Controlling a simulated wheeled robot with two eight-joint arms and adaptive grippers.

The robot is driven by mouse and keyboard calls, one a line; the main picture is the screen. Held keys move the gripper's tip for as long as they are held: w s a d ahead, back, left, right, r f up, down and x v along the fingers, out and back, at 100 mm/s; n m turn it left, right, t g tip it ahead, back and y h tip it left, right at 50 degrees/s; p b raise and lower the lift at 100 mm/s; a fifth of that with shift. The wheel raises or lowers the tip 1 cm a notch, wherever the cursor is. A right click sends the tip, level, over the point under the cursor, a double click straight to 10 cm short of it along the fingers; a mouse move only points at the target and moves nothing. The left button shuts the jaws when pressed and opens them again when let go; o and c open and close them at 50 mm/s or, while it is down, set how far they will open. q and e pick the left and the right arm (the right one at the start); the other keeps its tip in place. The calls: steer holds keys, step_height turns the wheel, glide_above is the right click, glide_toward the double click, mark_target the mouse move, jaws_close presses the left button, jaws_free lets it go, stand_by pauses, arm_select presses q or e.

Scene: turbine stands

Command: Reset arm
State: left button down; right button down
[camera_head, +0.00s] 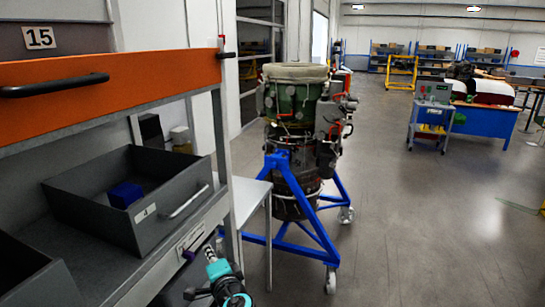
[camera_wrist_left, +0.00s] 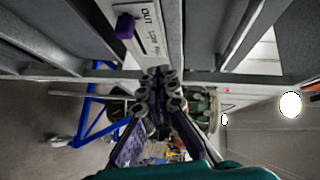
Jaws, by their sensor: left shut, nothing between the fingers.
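My left gripper (camera_head: 209,250) is at the bottom of the head view, beside the front edge of the grey shelf unit (camera_head: 212,212). Its teal wrist shows below it. In the left wrist view the dark fingers (camera_wrist_left: 158,74) are together with nothing between them, close to the shelf's metal edge. A small purple piece (camera_head: 188,254) is at the labelled shelf front and also shows in the left wrist view (camera_wrist_left: 125,26), apart from the fingers. My right gripper is not in view.
A grey drawer bin (camera_head: 110,222) holding a blue block (camera_head: 126,195) stands on the shelf below an orange drawer (camera_head: 120,85). A turbine (camera_head: 296,130) on a blue wheeled stand (camera_head: 325,240) stands beyond. The floor to the right is clear.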

arm_select(q)
steer(key=s+a+f+n+g+h+b, duration=0.2)
steer(key=s+a+f+n+g, duration=0.15)
steer(key=s+f, duration=0.35)
steer(key=s+d+f+n+g+h+b, duration=0.1)
steer(key=s+d+f+n+h+b, duration=0.1)
steer(key=s, duration=0.6)
steer(key=s+d+f+n+g+h+b, duration=0.1)
steer(key=s+d+f+n+g+h, duration=0.1)
steer(key=s+f, duration=0.5)
steer(key=shift+s+d+n+h+b, duration=0.35)
steer(key=shift+s+d+n+h, duration=0.45)
steer(key=shift+n+h, duration=0.4)
